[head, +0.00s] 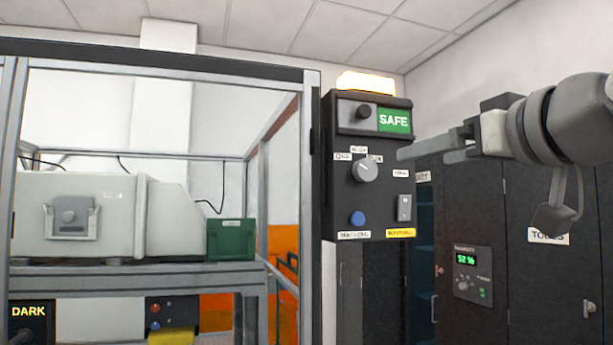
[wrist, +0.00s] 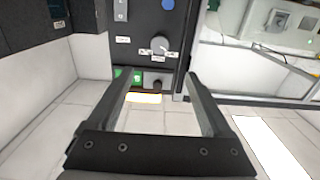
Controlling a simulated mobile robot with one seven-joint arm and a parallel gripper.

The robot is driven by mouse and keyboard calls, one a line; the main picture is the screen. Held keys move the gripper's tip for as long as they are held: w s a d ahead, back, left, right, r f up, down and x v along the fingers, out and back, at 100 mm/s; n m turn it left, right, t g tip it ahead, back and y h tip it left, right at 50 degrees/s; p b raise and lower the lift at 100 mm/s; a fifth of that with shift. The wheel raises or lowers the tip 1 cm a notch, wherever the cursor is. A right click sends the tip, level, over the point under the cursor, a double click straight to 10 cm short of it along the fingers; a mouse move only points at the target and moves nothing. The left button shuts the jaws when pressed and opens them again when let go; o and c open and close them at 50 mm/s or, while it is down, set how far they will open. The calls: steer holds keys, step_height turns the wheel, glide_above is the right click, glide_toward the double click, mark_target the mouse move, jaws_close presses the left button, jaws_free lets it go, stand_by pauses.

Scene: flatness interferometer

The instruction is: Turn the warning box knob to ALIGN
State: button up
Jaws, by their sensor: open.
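The warning box (head: 340,205) is a dark upright panel, right of the framed enclosure in the head view. Its round grey knob (head: 365,170) sits mid-panel, with small labels at its left, top and right. The top one seems to read ALIGN (head: 359,150); the lettering is blurred. The knob's white mark appears to point up-left. My gripper (head: 422,152) is open and empty, to the right of the knob and apart from it. In the wrist view, where the panel appears upside down, the knob (wrist: 160,45) shows beyond the gap between my open fingers (wrist: 163,75).
The box also carries a green SAFE sign (head: 394,120), an upper black knob (head: 364,112), a blue button (head: 357,218), a rocker switch (head: 404,208) and a lit lamp (head: 365,82) on top. The enclosure's post (head: 312,190) stands close at left. Dark cabinets (head: 540,200) stand at right.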

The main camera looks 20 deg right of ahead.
mark_target(368, 171)
steer(key=w+p, duration=0.1)
steer(key=w, duration=0.4)
steer(key=w+p, duration=0.1)
steer(key=w, duration=0.5)
steer(key=w+p, duration=0.1)
steer(key=w, duration=0.5)
steer(key=shift+a, duration=0.3)
jaws_close()
